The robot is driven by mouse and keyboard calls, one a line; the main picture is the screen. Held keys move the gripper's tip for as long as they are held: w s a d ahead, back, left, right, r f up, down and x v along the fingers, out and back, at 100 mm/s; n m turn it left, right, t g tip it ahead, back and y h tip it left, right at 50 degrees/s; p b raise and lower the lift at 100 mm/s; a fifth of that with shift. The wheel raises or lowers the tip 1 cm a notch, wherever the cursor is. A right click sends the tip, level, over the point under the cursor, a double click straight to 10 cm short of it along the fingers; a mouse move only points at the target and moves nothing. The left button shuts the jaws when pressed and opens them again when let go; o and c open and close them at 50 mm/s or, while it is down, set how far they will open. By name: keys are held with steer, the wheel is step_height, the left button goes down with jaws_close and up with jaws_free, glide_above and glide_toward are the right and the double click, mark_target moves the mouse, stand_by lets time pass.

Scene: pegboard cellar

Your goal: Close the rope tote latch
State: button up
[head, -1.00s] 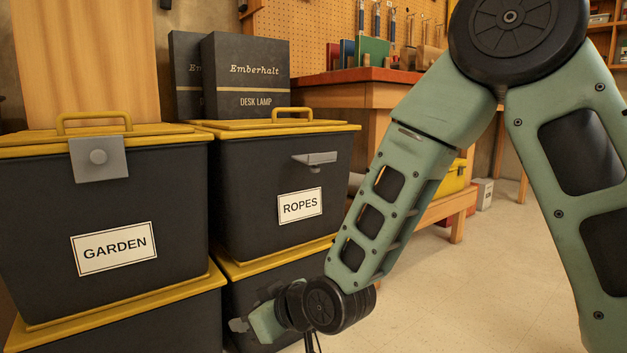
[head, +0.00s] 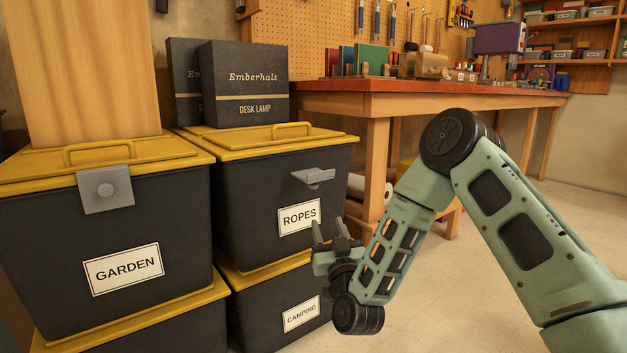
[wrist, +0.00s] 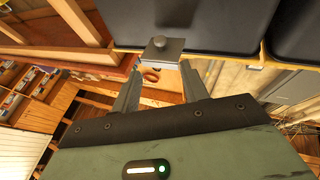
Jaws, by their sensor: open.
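The ropes tote (head: 248,190) is a dark box with a yellow lid and a ROPES label, stacked on another tote. Its grey latch (head: 313,176) sticks out from the upper front, roughly level, rather than lying flat against the wall. My gripper (head: 328,225) is open and empty, fingers pointing up, below the latch and in front of the label's lower right. In the wrist view, the latch (wrist: 161,50) with its round knob shows just beyond and between the fingertips (wrist: 159,68). It looks apart from them.
The garden tote (head: 120,230) stands at left, its latch (head: 105,190) flat against its front. A camping tote (head: 285,300) is under the ropes tote. A workbench (head: 420,95) stands behind; floor at right is open.

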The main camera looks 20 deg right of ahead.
mark_target(313, 185)
steer(key=b+x, duration=0.4)
steer(key=x, duration=1)
steer(key=shift+w+f, duration=0.1)
steer(key=shift+w, duration=0.1)
steer(key=shift+w+r, duration=0.4)
steer(key=shift+w, duration=0.25)
jaws_close()
